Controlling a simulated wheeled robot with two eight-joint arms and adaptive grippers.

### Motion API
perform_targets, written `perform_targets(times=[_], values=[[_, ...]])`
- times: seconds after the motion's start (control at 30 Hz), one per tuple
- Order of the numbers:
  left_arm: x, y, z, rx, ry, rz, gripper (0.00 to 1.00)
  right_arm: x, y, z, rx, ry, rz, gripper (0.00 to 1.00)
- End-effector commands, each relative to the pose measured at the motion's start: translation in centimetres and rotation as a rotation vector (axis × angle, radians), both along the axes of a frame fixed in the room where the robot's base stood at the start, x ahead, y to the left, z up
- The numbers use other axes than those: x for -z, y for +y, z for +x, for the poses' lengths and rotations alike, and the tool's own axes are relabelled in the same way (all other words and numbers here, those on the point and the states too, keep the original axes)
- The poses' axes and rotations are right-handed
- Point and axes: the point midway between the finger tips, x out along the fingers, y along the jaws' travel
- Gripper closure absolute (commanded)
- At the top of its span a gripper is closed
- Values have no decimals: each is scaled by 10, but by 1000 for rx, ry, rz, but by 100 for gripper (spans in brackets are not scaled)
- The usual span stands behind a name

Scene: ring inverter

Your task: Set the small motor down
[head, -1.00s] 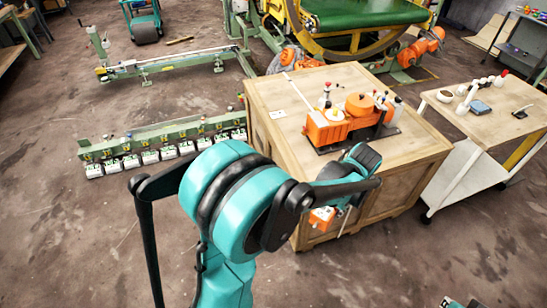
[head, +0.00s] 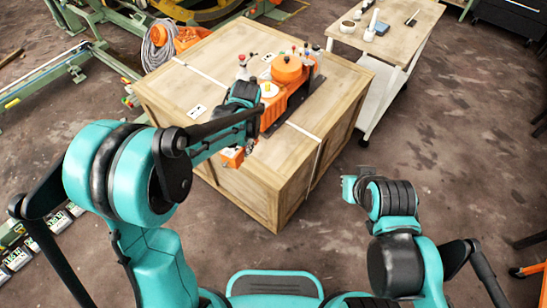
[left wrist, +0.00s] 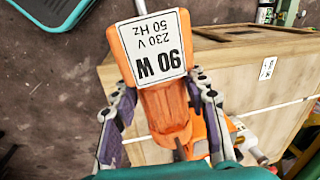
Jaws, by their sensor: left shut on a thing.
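The small motor (left wrist: 163,108) is orange with a white label reading "90 W 230 V 50 Hz", which appears upside down in the left wrist view. My left gripper (left wrist: 160,88) is shut on it, with a finger on each side. In the head view the motor (head: 232,157) hangs at the near left edge of the wooden crate; the gripper is mostly hidden by my arm. I cannot tell whether the motor touches the crate. My right gripper (head: 354,184) is empty-looking, right of the crate and away from it; its jaws are unclear.
The wooden crate (head: 175,85) carries an orange machine (head: 287,70) on a dark base, with bottles beside it. Bare crate top lies at the left and front right. A wheeled table (head: 400,40) stands behind at the right. Open floor lies to the right.

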Motion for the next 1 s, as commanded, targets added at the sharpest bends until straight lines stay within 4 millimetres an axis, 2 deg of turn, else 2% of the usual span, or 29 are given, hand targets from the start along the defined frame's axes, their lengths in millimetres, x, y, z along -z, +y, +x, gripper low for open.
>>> perform_targets(times=[0.1, 0.3, 0.6, 0.8, 0.9, 1.0], values=[[11, -34, 27, 252, -2, -1, 100, 2, 0, 0, 0, 0, 0, 100], [31, -94, 66, 714, -5, -2, 100, 5, 0, 0, 0, 0, 0, 100], [65, -183, 106, 1347, -7, -3, 100, 9, 0, 0, 0, 0, 0, 100], [79, -220, 116, 1604, -7, -4, 100, 10, 0, 0, 0, 0, 0, 100], [83, -229, 118, 1670, -6, -4, 100, 11, 0, 0, 0, 0, 0, 100], [88, -226, 119, 1696, -6, -4, 100, 13, 0, 0, 0, 0, 0, 100]])
